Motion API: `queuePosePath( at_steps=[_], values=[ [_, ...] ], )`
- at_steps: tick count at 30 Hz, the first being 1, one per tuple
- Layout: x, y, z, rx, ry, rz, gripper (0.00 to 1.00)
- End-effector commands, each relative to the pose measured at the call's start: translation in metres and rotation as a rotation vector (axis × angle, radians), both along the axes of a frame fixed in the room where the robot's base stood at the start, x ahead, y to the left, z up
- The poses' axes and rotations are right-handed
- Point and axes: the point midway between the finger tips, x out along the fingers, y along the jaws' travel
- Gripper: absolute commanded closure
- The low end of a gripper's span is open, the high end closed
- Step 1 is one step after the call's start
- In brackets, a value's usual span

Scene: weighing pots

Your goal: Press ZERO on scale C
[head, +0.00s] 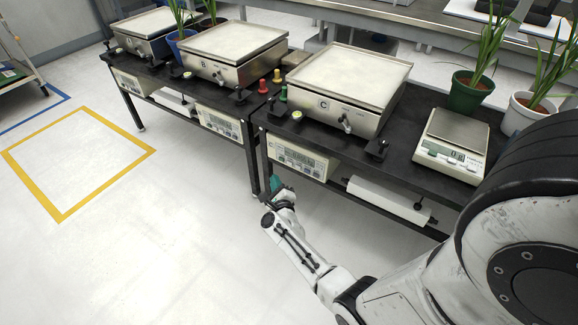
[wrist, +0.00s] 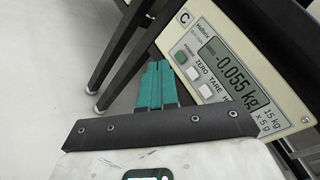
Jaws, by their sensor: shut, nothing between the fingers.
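Scale C (head: 350,85) is a steel platform with a pale top on the dark bench. Its readout panel (head: 300,160) is mounted below the bench edge; the panel also shows in the wrist view (wrist: 276,110), tilted, marked C and reading -0.055 kg. The ZERO button (wrist: 193,73) is white, between a green button (wrist: 181,56) and the white TARE button (wrist: 205,90). My gripper (head: 276,182) is shut and empty, below and left of the panel. In the wrist view its teal fingers (wrist: 158,66) point up, left of the green button. I see no contact with ZERO.
A bench leg (head: 252,165) stands left of my gripper. Floor in front is clear.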

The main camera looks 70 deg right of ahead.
Motion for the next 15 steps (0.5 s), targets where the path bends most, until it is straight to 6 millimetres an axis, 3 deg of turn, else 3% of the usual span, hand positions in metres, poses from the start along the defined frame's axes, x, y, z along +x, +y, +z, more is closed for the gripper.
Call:
queuePosePath(
  at_steps=[6, 15],
  values=[
    [-0.007, -0.029, -0.002, -0.002, -0.001, -0.002, 1.00],
    [-0.012, -0.051, -0.001, 0.000, 0.000, 0.000, 1.00]
  ],
)
